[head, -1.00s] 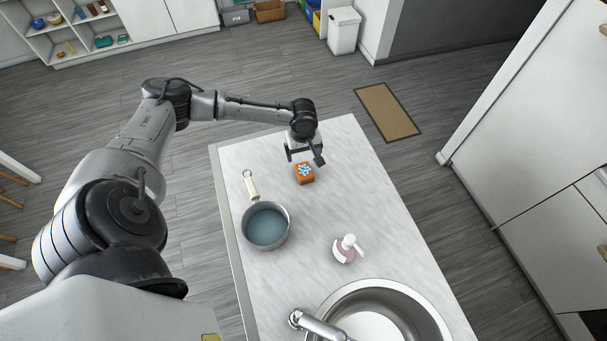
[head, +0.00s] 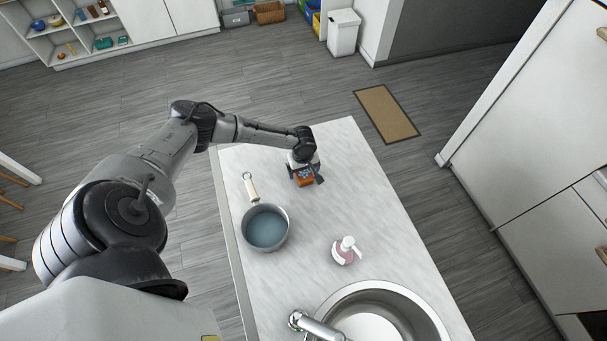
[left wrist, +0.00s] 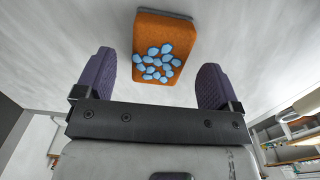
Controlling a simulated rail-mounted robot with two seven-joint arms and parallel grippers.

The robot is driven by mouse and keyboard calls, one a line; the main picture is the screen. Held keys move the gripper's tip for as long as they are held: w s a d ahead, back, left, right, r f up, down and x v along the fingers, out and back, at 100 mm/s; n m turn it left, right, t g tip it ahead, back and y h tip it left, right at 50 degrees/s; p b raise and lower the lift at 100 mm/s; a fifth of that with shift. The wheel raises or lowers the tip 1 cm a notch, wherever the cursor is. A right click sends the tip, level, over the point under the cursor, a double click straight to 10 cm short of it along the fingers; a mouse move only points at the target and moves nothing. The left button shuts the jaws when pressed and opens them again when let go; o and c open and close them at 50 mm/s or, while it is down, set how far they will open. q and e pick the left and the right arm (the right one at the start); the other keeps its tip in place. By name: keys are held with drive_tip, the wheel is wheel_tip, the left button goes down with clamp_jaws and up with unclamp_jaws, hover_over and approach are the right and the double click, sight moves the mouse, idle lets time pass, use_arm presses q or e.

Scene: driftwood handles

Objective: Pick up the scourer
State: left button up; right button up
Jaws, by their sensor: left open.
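The scourer (head: 304,180) is an orange block with light blue patches on its top, lying on the counter at its far end. It also shows in the left wrist view (left wrist: 168,32), at the top between the two fingers. My left gripper (head: 306,178) is low over the scourer and hides part of it in the head view. In the left wrist view my left gripper (left wrist: 154,78) is open, its purple-grey fingers wide apart on either side, with gaps between them and the scourer. My right gripper is not in view.
A sink (head: 350,298) with a tap is at the near end. The counter right of the scourer is clear.

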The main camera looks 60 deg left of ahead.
use_arm(q)
drive_tip(key=shift+f, duration=1.35)
drive_tip(key=shift+c, duration=0.4)
drive_tip(key=c, duration=0.9)
